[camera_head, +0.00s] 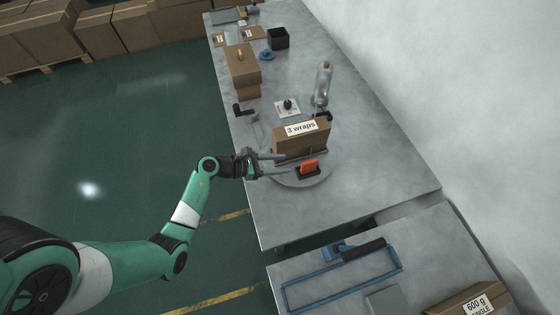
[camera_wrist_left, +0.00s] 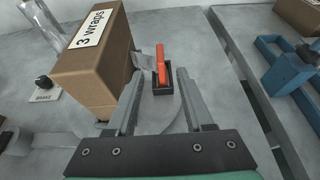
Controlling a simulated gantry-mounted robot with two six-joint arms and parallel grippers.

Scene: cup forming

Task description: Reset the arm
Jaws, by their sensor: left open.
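My left arm reaches in from the left of the head view. Its gripper (camera_head: 272,163) is open and empty, near the left edge of a round plate (camera_head: 290,181) on the grey table. In the left wrist view the two fingers (camera_wrist_left: 158,108) stand apart, pointing toward an orange-handled tool (camera_wrist_left: 160,65) in a small black holder. A brown box labelled "3 wraps" (camera_head: 300,143) stands just beside the fingers; it also shows in the left wrist view (camera_wrist_left: 95,62). My right gripper is not in view.
A clear bottle (camera_head: 323,84) stands behind the labelled box. A blue frame tool (camera_head: 340,275) lies on the nearer table. The table's right side is clear.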

